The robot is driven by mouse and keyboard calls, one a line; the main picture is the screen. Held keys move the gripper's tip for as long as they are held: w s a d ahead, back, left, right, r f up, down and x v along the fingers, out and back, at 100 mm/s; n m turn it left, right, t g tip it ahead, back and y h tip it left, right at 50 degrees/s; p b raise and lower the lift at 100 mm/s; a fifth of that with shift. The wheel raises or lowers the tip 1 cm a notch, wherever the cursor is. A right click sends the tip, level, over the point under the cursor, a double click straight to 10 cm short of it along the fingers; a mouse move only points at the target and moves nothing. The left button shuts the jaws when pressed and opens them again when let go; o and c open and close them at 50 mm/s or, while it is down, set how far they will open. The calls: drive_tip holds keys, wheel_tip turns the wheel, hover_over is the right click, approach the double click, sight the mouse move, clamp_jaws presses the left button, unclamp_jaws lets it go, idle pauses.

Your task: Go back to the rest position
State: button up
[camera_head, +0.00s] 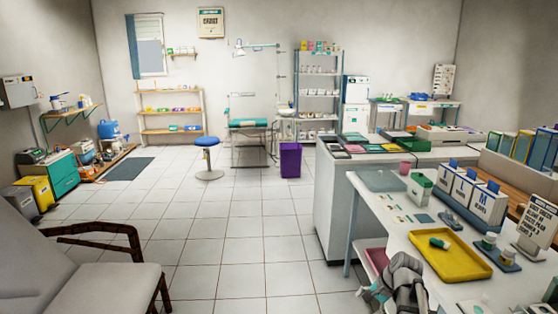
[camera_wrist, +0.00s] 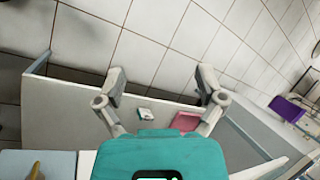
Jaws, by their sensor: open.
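My gripper (camera_wrist: 162,80) is open, with its two grey fingers spread apart and nothing between the fingertips. Its teal body fills the bottom middle of the wrist view. In the camera_head view, my grey arm and part of the gripper show at the bottom, beside the front left edge of the white table (camera_head: 392,222). The fingertips cannot be made out clearly there. A yellow tray (camera_head: 462,268) lies on the table to the right of my arm, with a small green item (camera_head: 439,243) in it.
Boxes marked with letters (camera_head: 468,190) and a sign (camera_head: 537,225) stand on the table's right part. A pink tray (camera_wrist: 186,121) and a small white-and-teal item (camera_wrist: 146,115) show below the gripper. The tiled floor (camera_head: 240,225) left of the table is open. A chair (camera_head: 95,270) stands at lower left.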

drive_tip(key=s+a+f+n+g+h+b, duration=0.1)
drive_tip(key=s+a+f+n+h+b, duration=0.15)
drive_tip(key=s+a+n, duration=0.25)
drive_tip(key=s+a+f+n+g+h+b, duration=0.1)
drive_tip(key=s+a+f+n+h, duration=0.15)
drive_tip(key=s+a+n, duration=0.25)
wheel_tip(320, 180, up, 20)
drive_tip(key=p, duration=2)
drive_tip(key=shift+s+f+n, duration=0.15)
drive_tip(key=shift+f+n, duration=0.1)
drive_tip(key=shift+n, duration=0.05)
drive_tip(key=shift+d, duration=0.15)
drive_tip(key=c, duration=0.4)
drive_tip(key=shift+c, duration=0.2)
